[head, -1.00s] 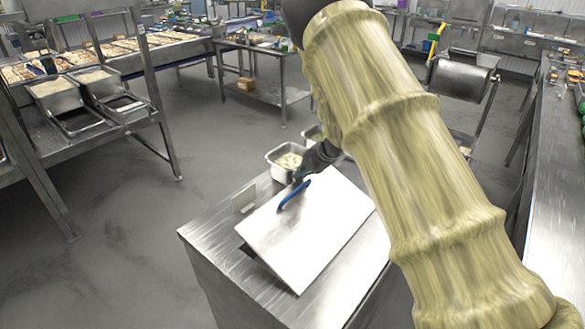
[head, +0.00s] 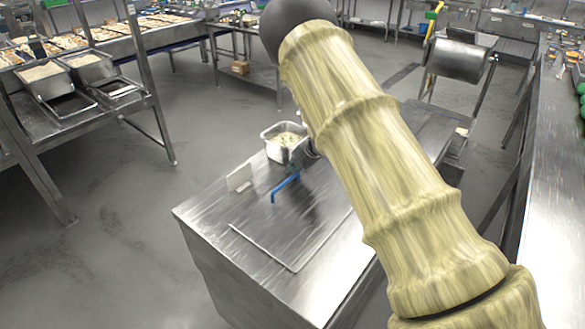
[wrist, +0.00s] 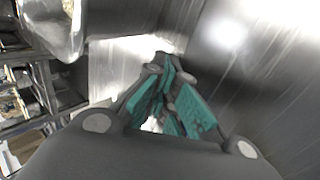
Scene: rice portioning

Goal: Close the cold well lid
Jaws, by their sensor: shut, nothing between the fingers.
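The cold well lid (head: 285,232) lies flat, level with the steel counter top, in the head view. Its front edge shows as a thin line, and its right part is hidden by my arm. Its blue handle (head: 284,187) stands up near the far edge. My gripper (wrist: 168,76) shows in the wrist view with its teal-padded fingers together and nothing between them, over blurred bare steel. In the head view it is mostly hidden behind my arm, near the handle's far side; I cannot tell if it touches the lid.
A steel pan of pale food (head: 284,143) stands behind the lid. A small upright plate (head: 239,177) stands on the counter (head: 205,212) left of the handle. A rack with trays (head: 45,80) is at the left, and a long steel counter (head: 556,190) at the right.

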